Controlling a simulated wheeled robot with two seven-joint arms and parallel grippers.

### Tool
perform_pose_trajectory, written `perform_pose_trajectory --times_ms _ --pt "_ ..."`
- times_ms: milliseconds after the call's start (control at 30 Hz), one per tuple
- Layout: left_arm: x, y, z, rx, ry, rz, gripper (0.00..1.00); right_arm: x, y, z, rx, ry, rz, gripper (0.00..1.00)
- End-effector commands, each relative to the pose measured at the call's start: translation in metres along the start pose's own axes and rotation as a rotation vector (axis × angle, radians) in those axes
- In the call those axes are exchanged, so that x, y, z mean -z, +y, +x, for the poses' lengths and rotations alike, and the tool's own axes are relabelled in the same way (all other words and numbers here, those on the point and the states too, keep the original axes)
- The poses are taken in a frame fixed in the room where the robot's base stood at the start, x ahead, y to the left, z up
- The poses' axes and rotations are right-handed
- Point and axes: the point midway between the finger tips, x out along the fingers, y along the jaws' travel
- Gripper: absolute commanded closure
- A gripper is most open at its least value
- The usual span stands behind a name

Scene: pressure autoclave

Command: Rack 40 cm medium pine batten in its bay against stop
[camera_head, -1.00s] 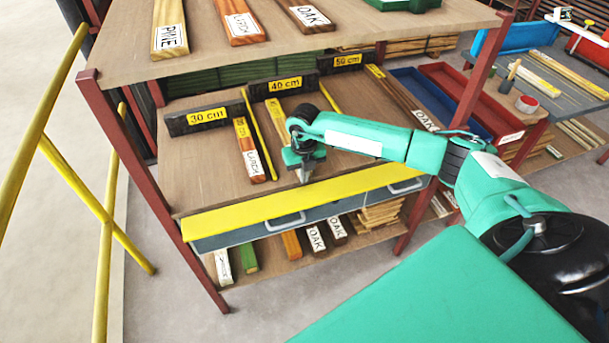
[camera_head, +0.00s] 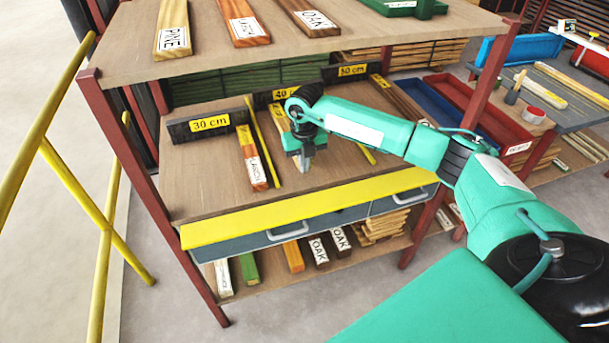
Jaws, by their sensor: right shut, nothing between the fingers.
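A pale batten (camera_head: 280,122) with a yellow tag, apparently the pine one, lies lengthwise in the bay under the 40 cm sign (camera_head: 278,95) on the middle shelf. Its upper end is near the dark stop block carrying that sign; I cannot tell whether they touch. My right gripper (camera_head: 304,168) points down at the batten's near end and hides part of it. The gripper is shut and empty. The wrist covers part of the 40 cm sign. My left gripper is out of view.
A larch batten (camera_head: 252,158) lies in the 30 cm bay, left of a yellow divider (camera_head: 262,145). Another yellow divider (camera_head: 366,156) is right of my gripper. A yellow front edge (camera_head: 310,208) borders the middle shelf.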

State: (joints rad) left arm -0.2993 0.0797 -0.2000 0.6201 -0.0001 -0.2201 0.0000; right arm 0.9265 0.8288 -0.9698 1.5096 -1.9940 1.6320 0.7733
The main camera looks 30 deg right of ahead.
Motion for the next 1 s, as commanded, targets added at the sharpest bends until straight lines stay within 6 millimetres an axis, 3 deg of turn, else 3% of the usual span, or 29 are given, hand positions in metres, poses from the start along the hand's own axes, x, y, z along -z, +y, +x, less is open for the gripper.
perform_pose_trajectory --times_ms 200,467,700,867,1000 --pt "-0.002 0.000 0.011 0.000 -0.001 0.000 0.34 -0.001 -0.001 -0.045 0.000 -0.005 0.001 1.00" --pt "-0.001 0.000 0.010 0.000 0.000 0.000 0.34 0.004 -0.003 -0.071 0.003 0.001 -0.013 1.00" --pt "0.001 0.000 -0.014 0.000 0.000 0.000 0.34 0.043 -0.023 -0.059 0.004 0.003 -0.164 1.00" --pt "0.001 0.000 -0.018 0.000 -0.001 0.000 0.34 0.050 -0.025 -0.046 0.000 0.002 -0.197 1.00" --pt "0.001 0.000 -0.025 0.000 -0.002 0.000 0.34 0.050 -0.025 -0.025 0.002 0.005 -0.196 1.00"
